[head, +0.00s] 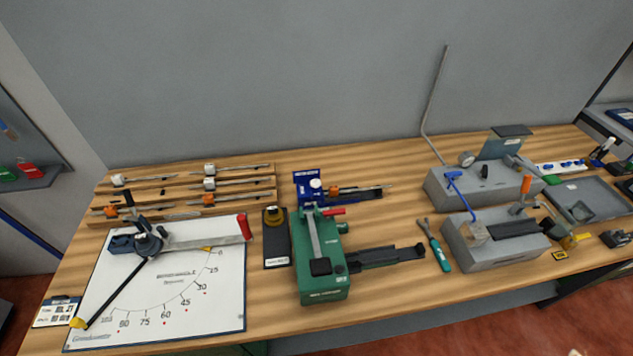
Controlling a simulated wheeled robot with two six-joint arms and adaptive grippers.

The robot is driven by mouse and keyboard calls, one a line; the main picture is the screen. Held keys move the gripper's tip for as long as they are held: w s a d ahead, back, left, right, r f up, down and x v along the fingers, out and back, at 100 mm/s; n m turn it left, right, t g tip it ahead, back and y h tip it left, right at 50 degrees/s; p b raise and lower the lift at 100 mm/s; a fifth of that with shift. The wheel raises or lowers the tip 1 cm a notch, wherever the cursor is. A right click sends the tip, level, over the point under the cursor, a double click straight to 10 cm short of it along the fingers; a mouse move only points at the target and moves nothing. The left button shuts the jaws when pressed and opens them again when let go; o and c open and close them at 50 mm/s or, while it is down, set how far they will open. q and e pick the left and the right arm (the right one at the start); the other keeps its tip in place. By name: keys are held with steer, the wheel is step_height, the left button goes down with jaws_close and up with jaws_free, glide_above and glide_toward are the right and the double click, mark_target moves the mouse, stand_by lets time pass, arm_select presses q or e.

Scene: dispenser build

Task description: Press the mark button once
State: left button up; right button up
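A green bench device (323,287) stands near the middle of the table. It carries a blue block (307,190) at its back with a white round knob (315,184), a red-ended lever (333,211) and a long grey arm ending in a black pad (320,267). I cannot tell which of these parts is the mark button, as the labels are too small to read. Neither of my grippers is in view.
A white angle-scale board (175,300) with a pivoting arm lies left. Wooden racks (235,185) stand behind it. A black rail (385,256) extends right of the device, then a green-handled tool (440,255) and grey machines (490,245).

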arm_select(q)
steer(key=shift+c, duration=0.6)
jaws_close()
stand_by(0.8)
